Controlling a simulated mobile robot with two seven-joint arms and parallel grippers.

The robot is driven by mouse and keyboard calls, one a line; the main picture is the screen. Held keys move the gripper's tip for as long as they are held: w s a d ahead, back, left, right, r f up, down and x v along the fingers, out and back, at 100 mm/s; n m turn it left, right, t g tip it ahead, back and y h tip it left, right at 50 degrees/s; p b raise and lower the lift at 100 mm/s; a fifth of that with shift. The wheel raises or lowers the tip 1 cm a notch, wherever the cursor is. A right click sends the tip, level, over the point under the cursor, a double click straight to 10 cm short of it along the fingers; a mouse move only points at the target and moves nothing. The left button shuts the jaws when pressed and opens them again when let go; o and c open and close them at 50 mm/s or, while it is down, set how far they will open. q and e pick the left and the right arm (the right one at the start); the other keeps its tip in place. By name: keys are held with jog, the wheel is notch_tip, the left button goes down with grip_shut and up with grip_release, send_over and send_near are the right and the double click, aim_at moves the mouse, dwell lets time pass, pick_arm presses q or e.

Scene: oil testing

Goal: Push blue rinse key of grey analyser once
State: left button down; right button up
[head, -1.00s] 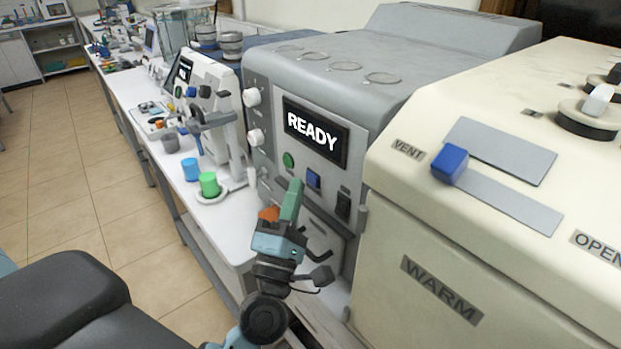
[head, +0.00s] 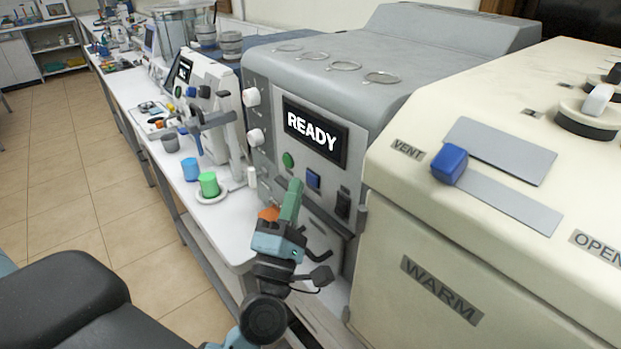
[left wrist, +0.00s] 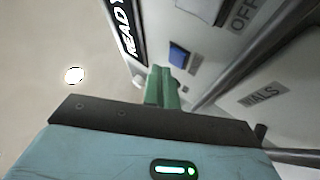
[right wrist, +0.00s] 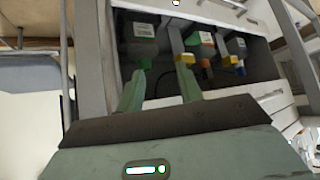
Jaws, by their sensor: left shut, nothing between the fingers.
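The grey analyser (head: 385,50) stands on the bench with a dark screen (head: 315,133) reading READY. Its square blue rinse key (head: 313,178) is below the screen, right of a round green key (head: 288,159). The blue key also shows in the left wrist view (left wrist: 179,56). My left gripper (head: 296,182) is shut and empty, its green fingertips just left of and below the blue key in the head view. In the left wrist view the fingertips (left wrist: 162,70) are close to the key; contact cannot be told. My right gripper (right wrist: 162,65) is open and empty.
A cream cabinet (head: 410,230) marked WARM stands close on the right. A black switch (head: 343,204) is right of the blue key. A green cup (head: 209,184) and a blue cup (head: 190,169) stand left. Bottles (right wrist: 143,30) sit before my right gripper.

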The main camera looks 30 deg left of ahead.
pick_arm(q)
jog(key=shift+w, duration=0.1)
dwell(0.7)
jog(key=shift+w+d, duration=0.15)
jog(key=shift+w, duration=0.15)
jog(key=shift+w+d, duration=0.15)
jog(key=shift+w, duration=0.2)
dwell(0.8)
dwell(0.3)
jog(key=shift+s+a, duration=0.3)
jog(key=shift+s, duration=0.45)
jog(key=shift+s+a+p, duration=0.1)
jog(key=shift+s+a, duration=0.2)
jog(key=shift+s, duration=0.5)
jog(key=shift+s+a+p, duration=0.15)
jog(key=shift+s+a, duration=0.2)
jog(key=shift+s, duration=0.4)
jog(key=shift+s+a+p, duration=0.1)
jog(key=shift+s+a, duration=0.2)
jog(key=shift+s, duration=0.5)
